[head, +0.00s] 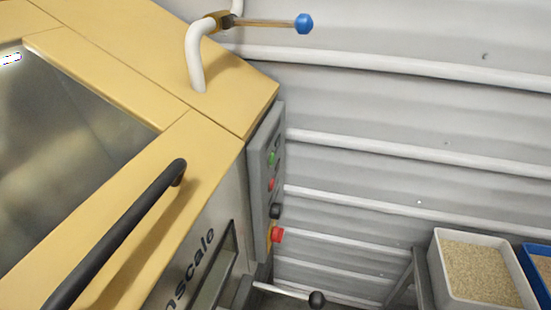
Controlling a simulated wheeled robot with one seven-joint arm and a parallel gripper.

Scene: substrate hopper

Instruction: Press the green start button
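The green button (272,158) sits near the top of a narrow grey control panel (257,170) on the right side of the yellow-topped hopper (217,112). A small red button (271,184) is just below it. Lower on the panel are a black knob (275,211) and a larger red mushroom button (277,234) on a yellow base. The panel is seen at a steep angle. My gripper is not in this view, and nothing touches the green button.
A black handle (120,230) crosses the hopper lid. A white pipe (198,60) carries a blue-knobbed lever (303,24). A black-knobbed lever (316,299) juts out low. A grain-filled white bin (437,262) and a blue bin (537,280) stand right, before the corrugated wall (410,105).

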